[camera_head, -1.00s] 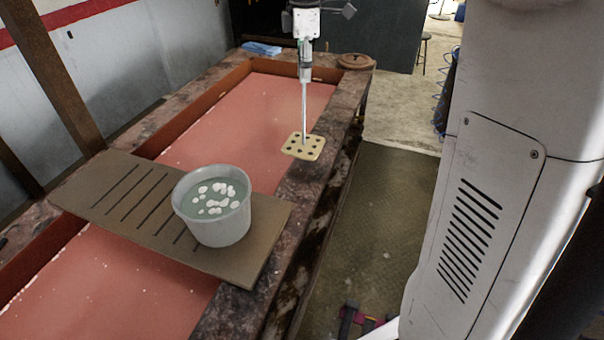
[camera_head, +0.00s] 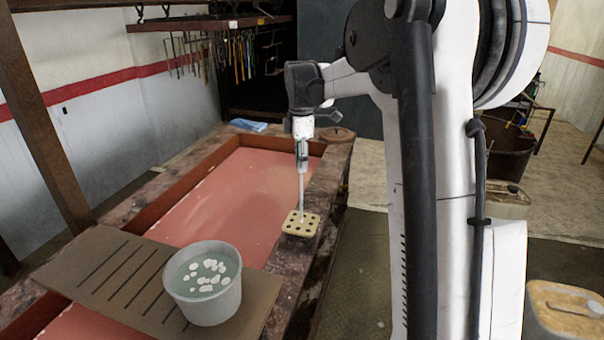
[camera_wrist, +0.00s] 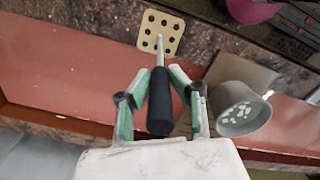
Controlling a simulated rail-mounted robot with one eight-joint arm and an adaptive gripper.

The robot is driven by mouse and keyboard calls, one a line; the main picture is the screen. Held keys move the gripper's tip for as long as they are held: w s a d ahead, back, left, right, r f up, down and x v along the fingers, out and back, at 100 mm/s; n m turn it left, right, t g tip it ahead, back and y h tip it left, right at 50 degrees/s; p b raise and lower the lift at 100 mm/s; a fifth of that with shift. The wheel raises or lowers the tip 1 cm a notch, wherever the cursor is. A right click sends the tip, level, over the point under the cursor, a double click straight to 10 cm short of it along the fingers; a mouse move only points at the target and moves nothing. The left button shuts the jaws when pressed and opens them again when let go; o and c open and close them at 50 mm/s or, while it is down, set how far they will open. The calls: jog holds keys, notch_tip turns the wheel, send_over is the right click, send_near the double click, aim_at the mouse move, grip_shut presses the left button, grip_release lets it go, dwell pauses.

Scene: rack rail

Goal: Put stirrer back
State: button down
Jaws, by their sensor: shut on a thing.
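The stirrer is a thin pale rod (camera_head: 301,190) with a dark handle (camera_wrist: 158,105). My gripper (camera_head: 302,148) is shut on the handle; in the wrist view the green-padded fingers (camera_wrist: 157,82) lie on both sides of it. The stirrer hangs near upright, tip down. Below it a small yellowish holder plate with several dark holes (camera_head: 300,224) sits on the tank's right rim; it also shows in the wrist view (camera_wrist: 150,38). The tip overlaps the plate in both views. I cannot tell whether it is inside a hole or above it.
A grey bucket (camera_head: 205,305) with white lumps in greenish liquid stands on a slotted brown board (camera_head: 110,262) across the tank of reddish liquid (camera_head: 235,195). Tools hang at the back.

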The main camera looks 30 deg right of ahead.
aim_at(301, 187)
jog(key=shift+w+d+f, duration=0.1)
jog(key=shift+d+f, duration=0.05)
jog(key=shift+f+p, duration=0.35)
jog(key=shift+f, duration=1.7)
jog(key=shift+f, duration=0.1)
jog(key=c, duration=1.6)
grip_release()
jog(key=shift+o, duration=0.2)
